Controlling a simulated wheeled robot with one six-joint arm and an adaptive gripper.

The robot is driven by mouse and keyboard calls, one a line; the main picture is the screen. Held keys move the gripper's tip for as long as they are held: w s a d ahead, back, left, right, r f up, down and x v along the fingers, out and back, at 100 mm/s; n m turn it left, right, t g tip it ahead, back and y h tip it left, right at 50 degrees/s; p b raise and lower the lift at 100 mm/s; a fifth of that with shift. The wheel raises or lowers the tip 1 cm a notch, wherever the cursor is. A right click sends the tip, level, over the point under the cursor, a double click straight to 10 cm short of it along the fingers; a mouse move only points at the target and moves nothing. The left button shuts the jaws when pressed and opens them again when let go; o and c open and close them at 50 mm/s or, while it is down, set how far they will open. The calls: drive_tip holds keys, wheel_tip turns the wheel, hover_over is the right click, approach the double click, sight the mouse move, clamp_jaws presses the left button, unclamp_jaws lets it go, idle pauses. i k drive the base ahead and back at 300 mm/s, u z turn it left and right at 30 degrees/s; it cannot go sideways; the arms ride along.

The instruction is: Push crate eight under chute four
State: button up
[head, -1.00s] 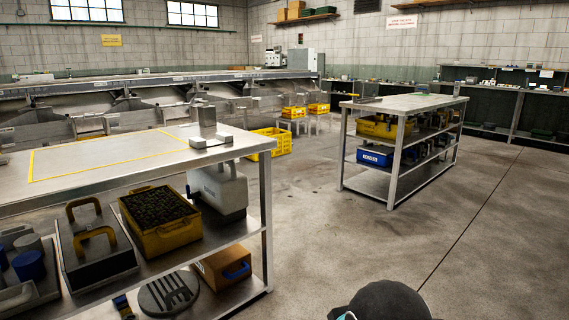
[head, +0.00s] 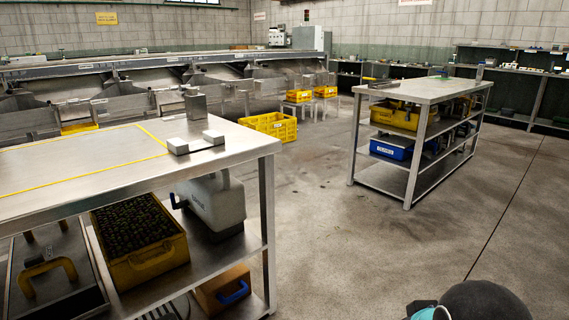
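A yellow slatted crate (head: 270,126) stands on the floor behind the near bench, in front of the sizer's chute row (head: 150,98). Two smaller yellow crates, one on the left (head: 298,96) and one on the right (head: 326,91), sit on low stands at the chute row's right end. A strip of another yellow crate (head: 80,127) shows below a chute on the left; the near bench hides its lower part. No crate or chute number is readable, so I cannot tell which is crate eight or chute four. My gripper is not in view.
The near steel bench (head: 70,175) fills the left, with a metal block device (head: 196,140) on top and a black-filled yellow bin (head: 150,262) below. A second bench (head: 418,90) stands right of centre. Clear concrete floor (head: 330,240) lies between and right of them.

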sight(286, 130)
drive_tip(key=i, duration=4.4)
drive_tip(key=u, duration=1.2)
drive_tip(key=i, duration=2.55)
drive_tip(key=z, duration=0.2)
